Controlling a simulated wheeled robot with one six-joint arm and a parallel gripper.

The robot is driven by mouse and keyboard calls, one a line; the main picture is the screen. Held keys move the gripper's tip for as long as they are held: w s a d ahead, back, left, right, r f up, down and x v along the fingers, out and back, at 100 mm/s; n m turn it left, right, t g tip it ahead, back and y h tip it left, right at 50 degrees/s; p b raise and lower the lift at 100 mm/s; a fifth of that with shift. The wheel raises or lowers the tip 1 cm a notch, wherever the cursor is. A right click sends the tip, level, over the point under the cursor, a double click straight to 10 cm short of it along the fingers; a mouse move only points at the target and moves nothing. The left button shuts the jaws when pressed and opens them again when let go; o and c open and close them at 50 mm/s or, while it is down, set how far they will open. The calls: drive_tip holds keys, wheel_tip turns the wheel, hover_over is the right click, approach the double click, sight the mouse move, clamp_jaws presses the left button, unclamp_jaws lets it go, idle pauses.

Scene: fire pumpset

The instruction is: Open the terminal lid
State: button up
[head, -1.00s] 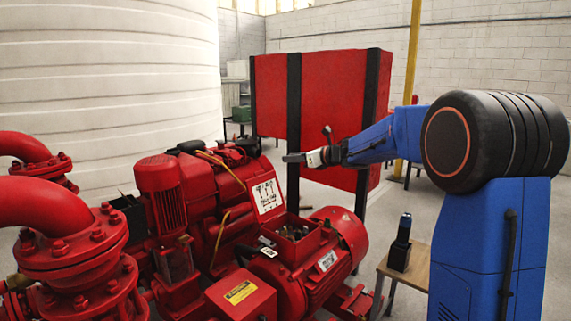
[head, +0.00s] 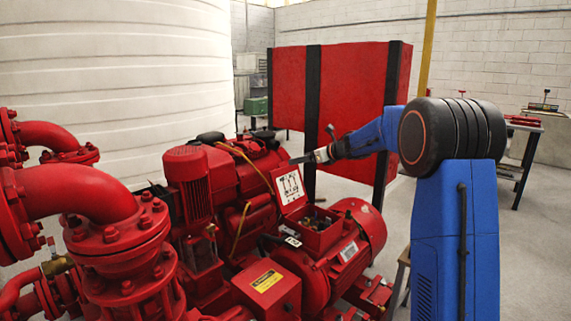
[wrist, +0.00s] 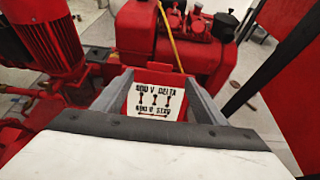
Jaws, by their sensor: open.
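The terminal lid (head: 289,187) stands raised on the red motor's terminal box (head: 318,236), its white wiring label facing out. The box is uncovered, and small terminals show inside it. My gripper (head: 302,158) is open and empty, above and slightly right of the lid in the head view. In the wrist view the lid (wrist: 158,103) shows between the two grey fingers of my gripper (wrist: 158,76), seemingly beyond them. I cannot tell any contact; the pale wrist housing hides the area below.
Red pipes (head: 90,190) and flanges fill the left side. A red panel with black posts (head: 340,85) stands behind my arm. A white tank (head: 115,80) is at the back left. Open floor lies at the right, before a dark table (head: 525,125).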

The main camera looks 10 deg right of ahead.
sight(283, 163)
drive_tip(key=x, duration=0.9)
drive_tip(key=shift+w+a, duration=0.25)
drive_tip(key=shift+w, duration=0.1)
